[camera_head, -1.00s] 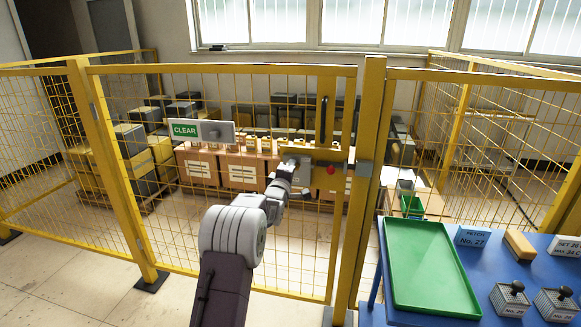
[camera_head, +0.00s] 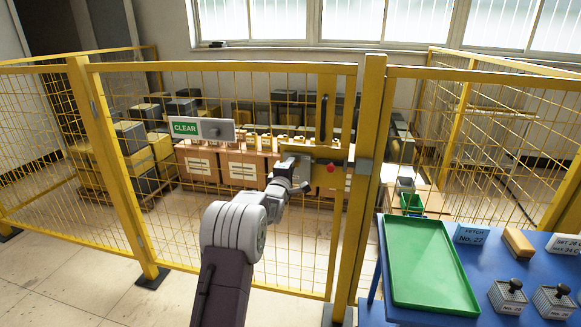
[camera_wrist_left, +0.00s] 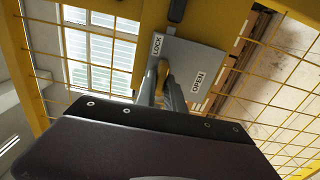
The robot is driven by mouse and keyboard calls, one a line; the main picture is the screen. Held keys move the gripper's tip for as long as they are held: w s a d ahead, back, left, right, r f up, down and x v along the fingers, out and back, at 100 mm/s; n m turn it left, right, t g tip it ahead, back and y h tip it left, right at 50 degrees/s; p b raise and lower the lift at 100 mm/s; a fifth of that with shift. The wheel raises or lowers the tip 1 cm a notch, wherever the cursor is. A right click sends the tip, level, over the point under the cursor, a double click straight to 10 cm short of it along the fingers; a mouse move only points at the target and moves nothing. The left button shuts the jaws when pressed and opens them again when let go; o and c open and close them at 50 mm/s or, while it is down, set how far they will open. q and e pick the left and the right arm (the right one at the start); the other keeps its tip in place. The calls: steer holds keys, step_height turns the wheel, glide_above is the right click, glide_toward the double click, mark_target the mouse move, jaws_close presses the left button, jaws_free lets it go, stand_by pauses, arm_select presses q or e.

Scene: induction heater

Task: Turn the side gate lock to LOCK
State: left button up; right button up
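The side gate lock is a grey plate (camera_wrist_left: 186,62) on the yellow gate, with a LOCK label (camera_wrist_left: 157,46) at its upper left and an OPEN label (camera_wrist_left: 197,80) at its lower right in the left wrist view. A yellowish lever (camera_wrist_left: 162,72) stands out from the plate, nearer the LOCK side. My left gripper (camera_wrist_left: 163,92) is at this lever, with grey fingers close beside it; whether they grip it is unclear. In the head view my left gripper (camera_head: 303,186) is at the gate, in front of the lock area. My right gripper is not in view.
A red button (camera_head: 331,168) sits on the yellow latch plate (camera_head: 327,152), right of my gripper. A green CLEAR sign (camera_head: 184,128) hangs on the fence at left. A blue table (camera_head: 480,282) with a green tray (camera_head: 425,265) stands at right.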

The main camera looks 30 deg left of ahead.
arm_select(q)
steer(key=o, duration=0.4)
steer(key=shift+c, duration=0.2)
steer(key=shift+s, duration=0.1)
steer(key=v, duration=0.9)
